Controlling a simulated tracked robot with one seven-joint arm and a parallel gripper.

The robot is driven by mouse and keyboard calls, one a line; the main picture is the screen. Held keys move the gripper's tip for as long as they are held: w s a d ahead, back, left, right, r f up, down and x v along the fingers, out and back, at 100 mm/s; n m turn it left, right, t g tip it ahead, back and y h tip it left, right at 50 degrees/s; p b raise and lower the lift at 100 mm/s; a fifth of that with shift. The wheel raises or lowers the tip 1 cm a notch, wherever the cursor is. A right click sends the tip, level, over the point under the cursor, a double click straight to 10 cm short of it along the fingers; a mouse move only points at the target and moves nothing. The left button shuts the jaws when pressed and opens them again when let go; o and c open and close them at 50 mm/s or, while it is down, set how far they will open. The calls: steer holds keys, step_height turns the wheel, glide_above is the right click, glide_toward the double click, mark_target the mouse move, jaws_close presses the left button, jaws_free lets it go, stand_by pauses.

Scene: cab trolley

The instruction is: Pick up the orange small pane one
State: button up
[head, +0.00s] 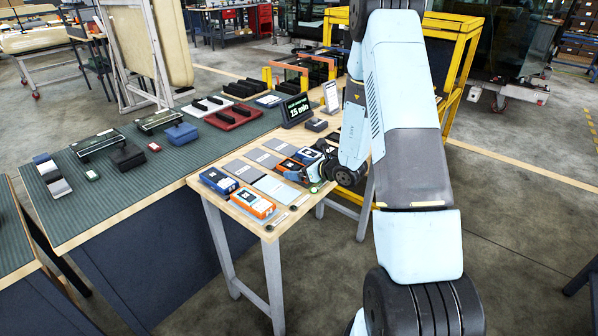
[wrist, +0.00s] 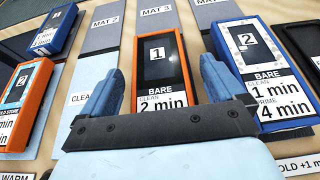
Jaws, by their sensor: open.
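A small orange-framed pane (wrist: 160,62) marked 1, with a "BARE, CLEAN 2 min" label, lies on the small table in the wrist view. It also shows in the head view (head: 289,165), partly hidden by my gripper. My gripper (wrist: 161,66) is open, with one blue finger on each side of this pane and gaps to its edges. I cannot tell how far the fingertips are above the table. A second orange pane (wrist: 22,103), marked 2, lies to the left; it shows at the table's front in the head view (head: 253,203).
A blue pane (wrist: 262,70) marked 2 lies close to the right finger. Another blue pane (wrist: 55,30) is at upper left. Grey mats (head: 263,158) lie among the panes. A display reading 15 min (head: 297,109) stands behind. Floor in front of the table is clear.

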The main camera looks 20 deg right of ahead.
steer(key=shift+c, duration=0.4)
steer(key=c, duration=1.1)
steer(key=shift+r, duration=0.1)
